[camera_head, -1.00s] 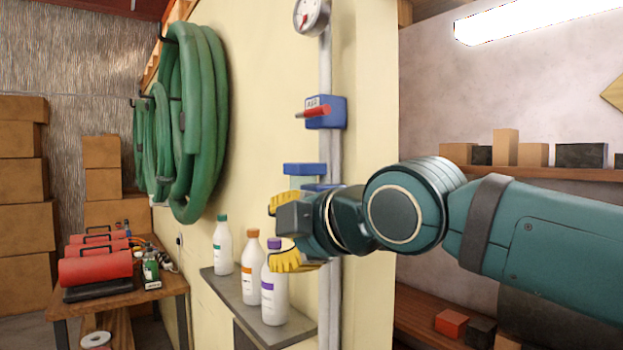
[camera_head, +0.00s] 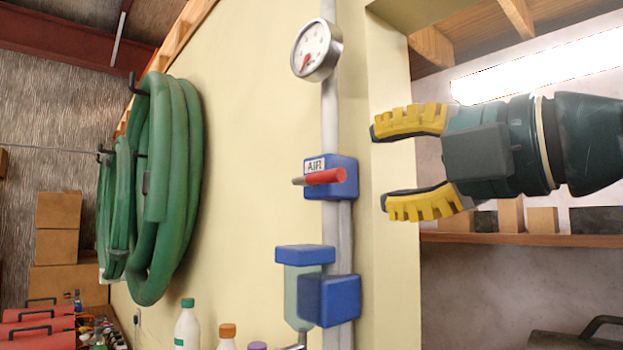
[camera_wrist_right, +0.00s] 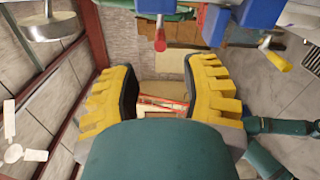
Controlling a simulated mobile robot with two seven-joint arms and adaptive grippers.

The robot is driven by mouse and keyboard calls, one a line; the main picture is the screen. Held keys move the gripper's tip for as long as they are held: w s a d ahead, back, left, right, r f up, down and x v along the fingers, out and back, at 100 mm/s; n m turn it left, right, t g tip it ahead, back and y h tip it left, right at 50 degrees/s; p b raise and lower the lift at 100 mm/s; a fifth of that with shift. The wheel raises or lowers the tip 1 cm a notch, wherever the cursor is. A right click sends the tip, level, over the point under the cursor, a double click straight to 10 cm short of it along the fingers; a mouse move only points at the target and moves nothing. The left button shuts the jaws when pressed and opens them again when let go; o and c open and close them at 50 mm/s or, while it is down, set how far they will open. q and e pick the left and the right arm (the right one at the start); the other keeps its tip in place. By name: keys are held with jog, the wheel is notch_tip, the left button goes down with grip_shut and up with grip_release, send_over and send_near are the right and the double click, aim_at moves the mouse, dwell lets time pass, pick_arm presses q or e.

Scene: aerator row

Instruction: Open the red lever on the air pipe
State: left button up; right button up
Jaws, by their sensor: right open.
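The red lever (camera_head: 325,177) sticks out from a blue valve block (camera_head: 345,188) marked AIR on the grey vertical air pipe (camera_head: 330,118). It lies roughly level in the picture, with a grey end at left. My right gripper (camera_head: 380,168) is right of the lever at about its height, open, fingers pointing left, apart from it. In the right wrist view, my open gripper (camera_wrist_right: 158,80) has empty space between its yellow fingers. The lever's red end (camera_wrist_right: 160,40) shows above the fingers there. My left gripper is not in view.
A pressure gauge (camera_head: 317,50) sits above the valve. A blue filter unit (camera_head: 330,300) is below it on the pipe. Green hoses (camera_head: 165,190) hang at left. Bottles (camera_head: 187,325) stand at lower left. A shelf (camera_head: 530,239) with boxes is at right.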

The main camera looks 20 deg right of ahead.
aim_at(295, 182)
jog(key=x, duration=1.1)
jog(key=shift+w+a+p, duration=0.1)
jog(key=shift+w+p, duration=0.25)
jog(key=shift+p, duration=0.05)
grip_shut()
